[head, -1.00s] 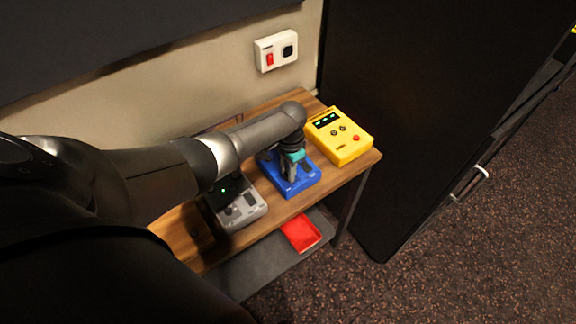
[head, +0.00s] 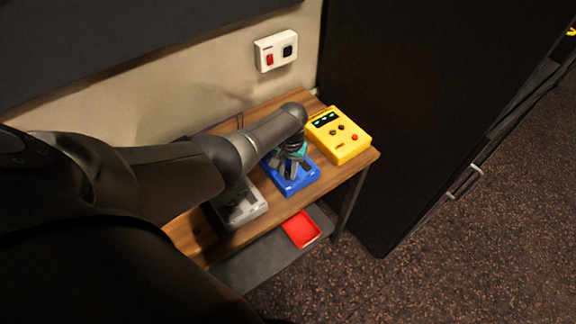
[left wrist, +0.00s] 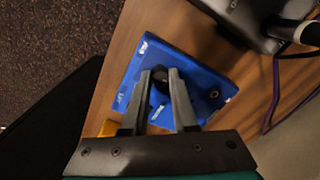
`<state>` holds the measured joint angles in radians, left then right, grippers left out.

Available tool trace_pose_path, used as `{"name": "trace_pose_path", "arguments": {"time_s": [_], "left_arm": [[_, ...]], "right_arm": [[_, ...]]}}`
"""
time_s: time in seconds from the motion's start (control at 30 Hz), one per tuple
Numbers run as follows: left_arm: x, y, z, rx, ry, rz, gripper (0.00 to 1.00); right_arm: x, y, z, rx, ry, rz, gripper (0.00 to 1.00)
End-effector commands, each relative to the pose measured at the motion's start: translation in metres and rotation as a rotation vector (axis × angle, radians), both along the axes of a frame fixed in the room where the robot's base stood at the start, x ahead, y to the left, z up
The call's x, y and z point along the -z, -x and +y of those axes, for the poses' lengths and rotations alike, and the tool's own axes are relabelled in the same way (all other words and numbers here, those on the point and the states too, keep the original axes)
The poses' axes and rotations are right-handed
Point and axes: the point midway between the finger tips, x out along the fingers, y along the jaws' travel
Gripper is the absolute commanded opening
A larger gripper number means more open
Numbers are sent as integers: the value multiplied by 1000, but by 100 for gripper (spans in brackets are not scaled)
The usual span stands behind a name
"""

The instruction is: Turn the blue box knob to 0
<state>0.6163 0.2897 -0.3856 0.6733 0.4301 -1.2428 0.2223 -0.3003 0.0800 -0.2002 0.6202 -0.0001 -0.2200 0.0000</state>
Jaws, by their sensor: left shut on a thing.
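The blue box (head: 301,184) sits on the wooden desk between a grey box and a yellow box. My left gripper (head: 288,172) reaches down over it from above. In the left wrist view the blue box (left wrist: 195,75) lies under the fingers, and its dark round knob (left wrist: 161,77) is between the two fingertips. My left gripper (left wrist: 160,80) is shut on this knob. The knob's pointer and the number it faces are hidden or too small to read. My right gripper is not in view.
The yellow box (head: 351,149) with a lit display stands close on the right. The grey box (head: 243,211) is on the left, partly under my arm. A red tray (head: 301,229) lies on the lower shelf. A wall switch (head: 276,51) is behind.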

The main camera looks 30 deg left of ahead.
Motion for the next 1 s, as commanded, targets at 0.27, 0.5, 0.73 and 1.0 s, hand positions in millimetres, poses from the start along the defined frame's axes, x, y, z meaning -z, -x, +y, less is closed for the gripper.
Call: {"name": "trace_pose_path", "arguments": {"time_s": [0.27, 0.5, 0.73, 1.0], "left_arm": [[0, 0, 0, -7, 0, -1, 0], [0, 0, 0, -6, 0, -1, 39], [0, 0, 0, -5, 0, -1, 56], [-4, -1, 0, -5, 0, -1, 56]], "right_arm": [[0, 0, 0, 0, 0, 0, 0], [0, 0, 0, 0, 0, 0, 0], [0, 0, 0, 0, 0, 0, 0], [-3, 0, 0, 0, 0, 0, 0]]}}
